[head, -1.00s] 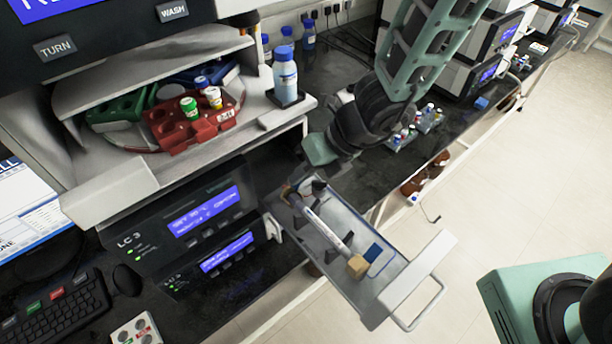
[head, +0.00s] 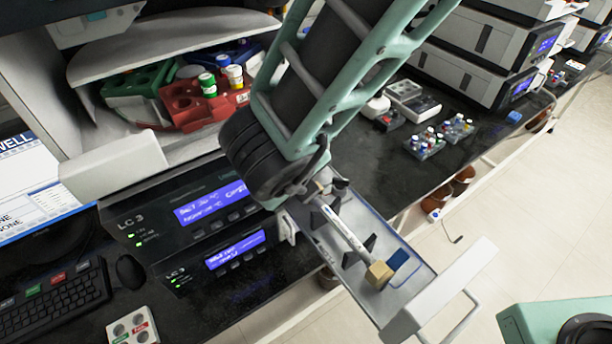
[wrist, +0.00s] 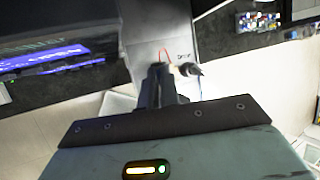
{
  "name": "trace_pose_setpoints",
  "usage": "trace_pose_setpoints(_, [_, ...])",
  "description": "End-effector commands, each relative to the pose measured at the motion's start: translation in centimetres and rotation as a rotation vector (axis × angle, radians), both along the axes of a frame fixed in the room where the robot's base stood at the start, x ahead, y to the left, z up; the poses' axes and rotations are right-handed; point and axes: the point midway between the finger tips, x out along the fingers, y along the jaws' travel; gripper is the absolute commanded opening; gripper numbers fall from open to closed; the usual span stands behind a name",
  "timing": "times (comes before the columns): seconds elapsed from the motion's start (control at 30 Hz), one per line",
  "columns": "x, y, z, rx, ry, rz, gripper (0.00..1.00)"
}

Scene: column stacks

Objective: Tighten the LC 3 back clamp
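The LC 3 unit (head: 180,215) has its drawer (head: 405,290) pulled out. A white column (head: 342,228) lies along the drawer, with a tan block (head: 379,273) at its front end. Dark clamp pieces (head: 352,258) stand beside it; at the back, a dark clamp part (head: 340,184) shows just beside my arm. My arm covers the back end of the column, and my gripper is hidden in the head view. In the wrist view my gripper's dark fingers (wrist: 160,82) point at the drawer floor (wrist: 160,35), close beside a white-and-black fitting (wrist: 187,70). Their gap and any contact are unclear.
Red and green racks (head: 190,105) with capped vials sit on the shelf above the unit. A blue pad (head: 397,259) lies in the drawer. Vial trays (head: 440,135) stand on the bench at right. The floor in front is clear.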

Motion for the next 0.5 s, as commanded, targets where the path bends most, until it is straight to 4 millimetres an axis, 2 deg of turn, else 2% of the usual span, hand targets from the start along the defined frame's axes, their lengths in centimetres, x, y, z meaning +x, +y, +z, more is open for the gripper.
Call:
trace_pose_setpoints(0.2, [-0.6, 0.85, -0.83, -0.14, -0.093, 0.003, 0.0])
trace_pose_setpoints(0.5, [-0.9, 1.3, -1.28, -0.26, -0.173, 0.001, 0.0])
